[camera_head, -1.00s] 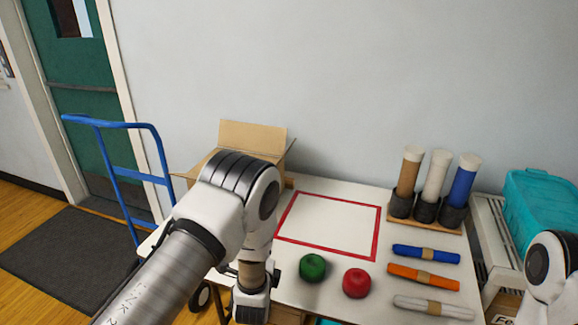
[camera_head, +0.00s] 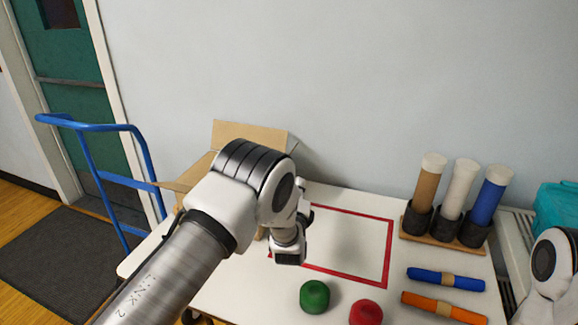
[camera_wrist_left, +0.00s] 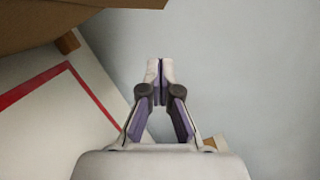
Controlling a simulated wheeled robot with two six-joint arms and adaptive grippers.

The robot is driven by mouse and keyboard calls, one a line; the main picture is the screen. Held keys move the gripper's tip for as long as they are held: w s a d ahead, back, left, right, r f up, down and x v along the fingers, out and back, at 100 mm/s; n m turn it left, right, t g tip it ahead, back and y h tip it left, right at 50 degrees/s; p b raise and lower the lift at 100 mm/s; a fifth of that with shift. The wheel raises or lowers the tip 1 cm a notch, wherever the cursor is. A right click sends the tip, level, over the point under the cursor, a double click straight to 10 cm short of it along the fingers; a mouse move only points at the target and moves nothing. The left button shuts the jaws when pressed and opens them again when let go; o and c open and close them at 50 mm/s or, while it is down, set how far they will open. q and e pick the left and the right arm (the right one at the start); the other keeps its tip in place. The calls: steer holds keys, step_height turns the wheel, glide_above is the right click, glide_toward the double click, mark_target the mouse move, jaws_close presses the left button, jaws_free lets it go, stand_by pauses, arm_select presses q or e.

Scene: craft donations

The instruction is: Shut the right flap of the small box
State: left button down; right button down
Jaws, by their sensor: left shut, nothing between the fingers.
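The small cardboard box (camera_head: 197,172) stands open at the back left of the table, largely hidden behind my left arm. Its back flap (camera_head: 250,132) stands up and its left flap (camera_head: 172,186) sticks out to the side. Only a sliver of the right flap (camera_head: 293,143) shows beside the arm. In the left wrist view, brown cardboard (camera_wrist_left: 45,22) fills the top left corner, apart from the fingers. My left gripper (camera_wrist_left: 160,64) is shut and empty; in the head view my arm hides its fingers, near the box's right side. My right gripper is out of view.
A red-outlined square (camera_head: 388,240) lies right of my left wrist. A green ball (camera_head: 314,296) and a red ball (camera_head: 366,313) sit in front. A tube rack (camera_head: 430,237) and rolled bundles (camera_head: 445,279) are at right. A blue trolley (camera_head: 140,178) stands left.

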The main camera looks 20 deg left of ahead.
arm_select(q)
steer(key=w+a+r+p, duration=0.2)
steer(key=w+a, duration=0.2)
steer(key=shift+w+a, duration=0.2)
steer(key=shift+w, duration=0.15)
steer(key=shift+r, duration=0.1)
steer(key=shift+a+n, duration=0.15)
steer(key=shift+n, duration=0.15)
